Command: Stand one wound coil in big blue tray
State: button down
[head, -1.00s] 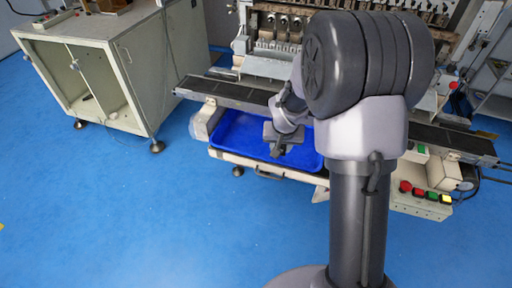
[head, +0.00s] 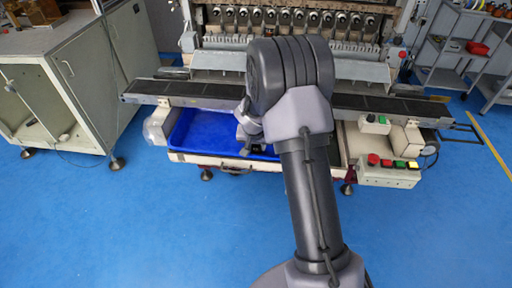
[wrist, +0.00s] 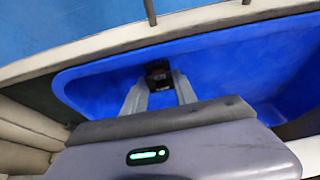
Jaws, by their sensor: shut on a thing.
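The big blue tray (head: 205,132) lies low at the front of the machine, left of my arm. In the wrist view the tray (wrist: 240,72) fills most of the area beyond my gripper. My gripper (wrist: 160,84) is shut on a small dark coil (wrist: 158,70), which shows between the fingertips over the tray. I cannot tell whether the coil touches the tray floor. In the head view my arm hides the tray's right part and most of the gripper. No other coil shows in the visible part of the tray.
A dark rail (head: 205,90) runs behind and above the tray, with the winder (head: 300,50) beyond it. A control box with coloured buttons (head: 388,163) is at right. A grey cabinet (head: 65,95) stands at left. The blue floor in front is open.

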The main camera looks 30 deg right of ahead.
jog(key=shift+f, duration=0.2)
jog(key=c, duration=1)
grip_release()
jog(key=shift+o, duration=0.2)
